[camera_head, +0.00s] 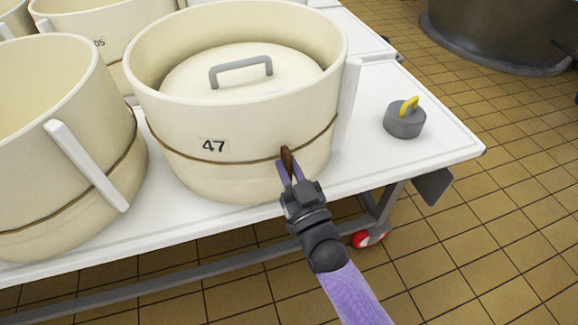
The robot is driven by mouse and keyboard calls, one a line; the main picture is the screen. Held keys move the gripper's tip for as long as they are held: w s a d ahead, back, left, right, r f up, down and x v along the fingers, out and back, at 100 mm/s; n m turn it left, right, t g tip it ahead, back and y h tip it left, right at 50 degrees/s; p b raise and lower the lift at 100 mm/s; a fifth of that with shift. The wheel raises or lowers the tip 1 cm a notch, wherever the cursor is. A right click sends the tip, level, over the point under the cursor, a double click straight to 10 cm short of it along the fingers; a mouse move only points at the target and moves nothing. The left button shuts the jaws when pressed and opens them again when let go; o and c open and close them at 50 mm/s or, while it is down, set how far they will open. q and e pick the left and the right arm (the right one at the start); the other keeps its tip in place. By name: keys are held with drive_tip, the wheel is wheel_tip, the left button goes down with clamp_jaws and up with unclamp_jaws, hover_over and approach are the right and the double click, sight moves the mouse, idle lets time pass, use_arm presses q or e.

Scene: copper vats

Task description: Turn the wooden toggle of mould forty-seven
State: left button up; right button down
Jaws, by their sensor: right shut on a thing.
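Mould forty-seven (240,125) is a cream round tub with a "47" label (213,146) on its front, standing on the white table. A brown cord (190,159) runs around its lower part. A pale lid with a grey handle (240,70) sits inside its rim. The brown wooden toggle (287,158) is at the cord on the mould's front right, standing nearly upright. My right gripper (285,170) reaches up from below and is shut on the toggle; its fingers cover the toggle's lower part. My left gripper is not in view.
Another cream mould (60,140) stands close on the left, with a white upright bar on its side. More moulds stand behind. A grey weight with a yellow handle (404,120) sits on the white table (440,150) at right. A dark vat (500,35) stands beyond on the tiled floor.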

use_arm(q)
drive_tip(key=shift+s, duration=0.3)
use_arm(e)
drive_tip(key=shift+f, duration=0.1)
drive_tip(key=c, duration=0.6)
unclamp_jaws()
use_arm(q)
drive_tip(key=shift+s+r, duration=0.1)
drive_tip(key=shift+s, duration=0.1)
use_arm(e)
drive_tip(key=shift+s, duration=0.1)
use_arm(q)
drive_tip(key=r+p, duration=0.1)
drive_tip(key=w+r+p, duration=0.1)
drive_tip(key=p, duration=0.1)
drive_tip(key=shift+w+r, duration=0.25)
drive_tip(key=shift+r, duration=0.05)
use_arm(e)
drive_tip(key=v, duration=0.9)
drive_tip(key=shift+s+d, duration=0.15)
drive_tip(key=shift+s, duration=0.2)
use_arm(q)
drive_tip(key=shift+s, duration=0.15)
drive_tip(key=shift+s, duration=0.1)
